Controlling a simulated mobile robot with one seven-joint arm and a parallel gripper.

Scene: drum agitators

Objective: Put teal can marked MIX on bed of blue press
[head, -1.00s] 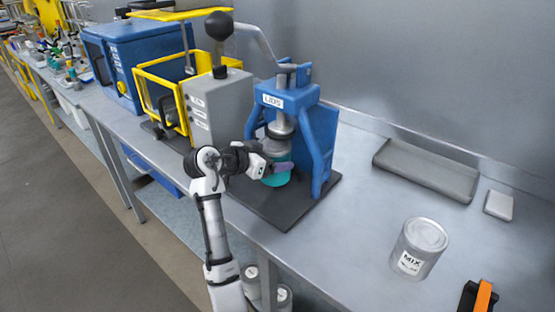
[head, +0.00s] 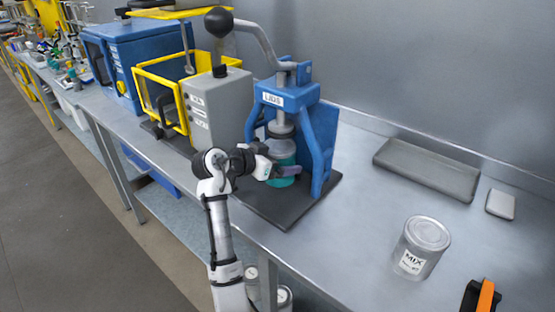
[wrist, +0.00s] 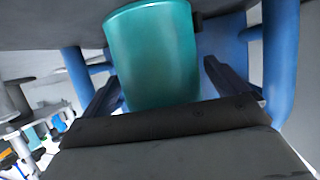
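The teal can (head: 284,172) is in the blue press (head: 322,140), below its ram and over the dark bed (head: 262,205). It looks upright; its contact with the bed is partly hidden by my gripper (head: 280,171). In the wrist view the teal can (wrist: 155,55) lies between my two fingers (wrist: 160,70). The fingers look spread, with a narrow gap at the right finger; contact at the left is unclear. No MIX marking shows on its visible side. The press carries a LIDS label.
A grey can (head: 421,248) labelled MIX stands on the bench at right, beside an orange-and-black object (head: 480,297). A grey tray (head: 427,172) lies behind. A grey box with a yellow guard (head: 160,90) stands left of the press. The bench between press and grey can is clear.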

